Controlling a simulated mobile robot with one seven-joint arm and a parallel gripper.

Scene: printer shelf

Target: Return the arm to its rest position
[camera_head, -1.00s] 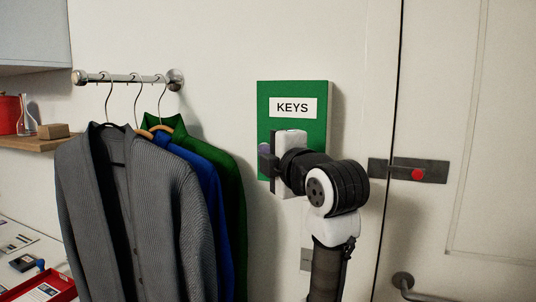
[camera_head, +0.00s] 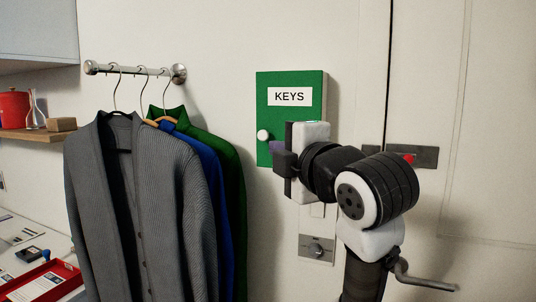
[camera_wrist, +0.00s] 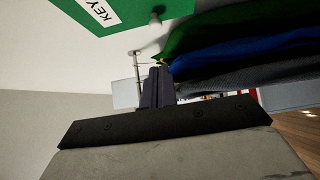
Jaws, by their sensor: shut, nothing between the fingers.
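My gripper (camera_head: 281,156) is in front of the lower right part of the green key cabinet (camera_head: 268,112) in the head view, pointing left. Its fingers are shut with nothing between them. The wrist view shows the dark fingers (camera_wrist: 157,87) together at the centre. My arm comes up from the bottom right and bends at the wrist. The cabinet is shut and carries a white KEYS label (camera_head: 290,97). Its round white knob (camera_head: 263,135) is left of the gripper, apart from it in the picture. My gripper hides the cabinet's lower right corner.
A grey cardigan (camera_head: 140,200), blue garment (camera_head: 203,165) and green garment (camera_head: 228,160) hang from a wall rail (camera_head: 140,70) at left. A door (camera_head: 470,120) with a lever handle (camera_head: 425,282) and a latch plate (camera_head: 428,158) is at right. A red tray (camera_head: 45,280) lies lower left.

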